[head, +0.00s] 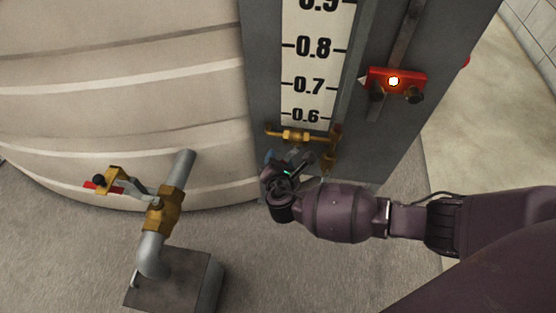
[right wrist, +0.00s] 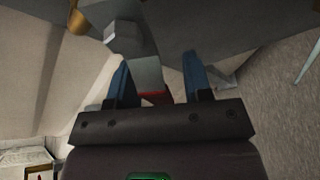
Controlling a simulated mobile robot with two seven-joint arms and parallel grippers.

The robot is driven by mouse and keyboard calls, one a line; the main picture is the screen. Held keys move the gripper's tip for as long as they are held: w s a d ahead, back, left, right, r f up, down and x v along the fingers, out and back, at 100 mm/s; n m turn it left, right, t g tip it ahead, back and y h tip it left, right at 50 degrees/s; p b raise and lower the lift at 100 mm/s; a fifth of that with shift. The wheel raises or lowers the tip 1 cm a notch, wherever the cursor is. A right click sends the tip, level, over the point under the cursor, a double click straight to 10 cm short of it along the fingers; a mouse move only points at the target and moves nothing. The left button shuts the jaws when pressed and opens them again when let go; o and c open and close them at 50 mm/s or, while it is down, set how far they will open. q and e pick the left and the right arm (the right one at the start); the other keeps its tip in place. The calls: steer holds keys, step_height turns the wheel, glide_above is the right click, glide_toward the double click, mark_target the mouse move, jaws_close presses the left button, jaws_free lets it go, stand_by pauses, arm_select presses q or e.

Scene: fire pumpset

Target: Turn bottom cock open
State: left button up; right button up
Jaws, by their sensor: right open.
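The bottom cock is a brass fitting (head: 296,136) under the low end of the gauge scale in the head view. A grey lever hangs below it, mostly hidden by my gripper. My right gripper (head: 286,164) is at this lever, just below the brass body. In the right wrist view the gripper (right wrist: 157,62) is open, with one blue finger on each side of the grey lever (right wrist: 148,72). A red part (right wrist: 153,96) of the lever shows between the fingers. I cannot tell whether either finger touches it. My left gripper is not in view.
The scale board (head: 315,65) stands on a grey panel (head: 265,75) beside the large pale tank (head: 120,90). A red block (head: 405,78) with knobs is at upper right. A brass valve (head: 164,210) on a grey pipe stands at left. Bare floor (head: 290,270) lies in front.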

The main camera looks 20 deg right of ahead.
jaws_close()
